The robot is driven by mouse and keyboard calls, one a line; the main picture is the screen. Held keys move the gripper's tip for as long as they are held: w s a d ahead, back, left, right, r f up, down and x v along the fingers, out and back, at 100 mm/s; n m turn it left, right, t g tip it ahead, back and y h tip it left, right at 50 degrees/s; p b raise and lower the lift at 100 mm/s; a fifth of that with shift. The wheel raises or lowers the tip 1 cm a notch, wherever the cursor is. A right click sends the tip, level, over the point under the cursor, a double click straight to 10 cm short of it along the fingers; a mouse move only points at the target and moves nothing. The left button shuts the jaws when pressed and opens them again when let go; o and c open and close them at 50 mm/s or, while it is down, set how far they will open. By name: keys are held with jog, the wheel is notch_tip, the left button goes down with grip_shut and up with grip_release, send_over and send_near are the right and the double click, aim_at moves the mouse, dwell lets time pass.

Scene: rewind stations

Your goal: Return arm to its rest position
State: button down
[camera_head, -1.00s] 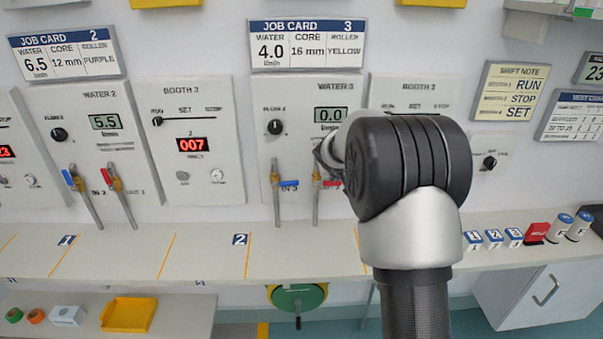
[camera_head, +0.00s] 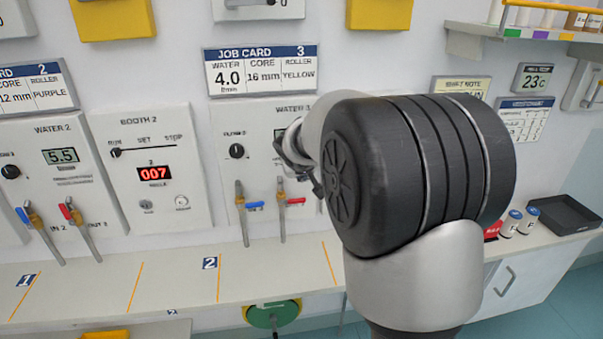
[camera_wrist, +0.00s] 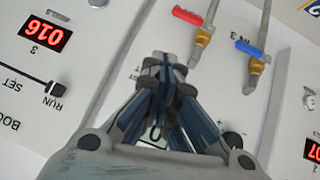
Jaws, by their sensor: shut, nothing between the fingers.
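My gripper (camera_wrist: 162,62) is shut and empty in the wrist view, its fingertips together in front of the wall panels. In the head view, my arm's large black and silver joint covers much of the right middle. Part of my gripper (camera_head: 318,185) shows left of that joint, in front of the Water 3 panel (camera_head: 262,118). The red-handled valve (camera_wrist: 188,15) and blue-handled valve (camera_wrist: 250,48) lie beyond the fingertips in the wrist view. I cannot tell the exact gap between the fingers and the panel.
Job card 3 (camera_head: 260,72) hangs above the Water 3 panel. The Booth 2 panel (camera_head: 150,165) reads 007. A long shelf (camera_head: 100,285) with orange lines runs below the panels. A dark tray (camera_head: 565,214) stands at its right end. The shelf's left part is clear.

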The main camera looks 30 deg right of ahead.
dwell(0.5)
jog(key=s+a+r+g+y, duration=0.15)
jog(key=s+a, duration=0.45)
jog(key=s, duration=0.7)
jog(key=s+a+r+g+y, duration=0.15)
jog(key=s+a, duration=0.45)
jog(key=s, duration=0.7)
jog(key=s+a+f+n, duration=0.1)
jog(key=s+a, duration=0.2)
jog(key=s, duration=0.3)
jog(key=s+a+f+n+y, duration=0.1)
jog(key=s+a+f, duration=0.1)
jog(key=s, duration=0.4)
jog(key=shift+s+a+f+g, duration=0.3)
jog(key=shift+a, duration=0.15)
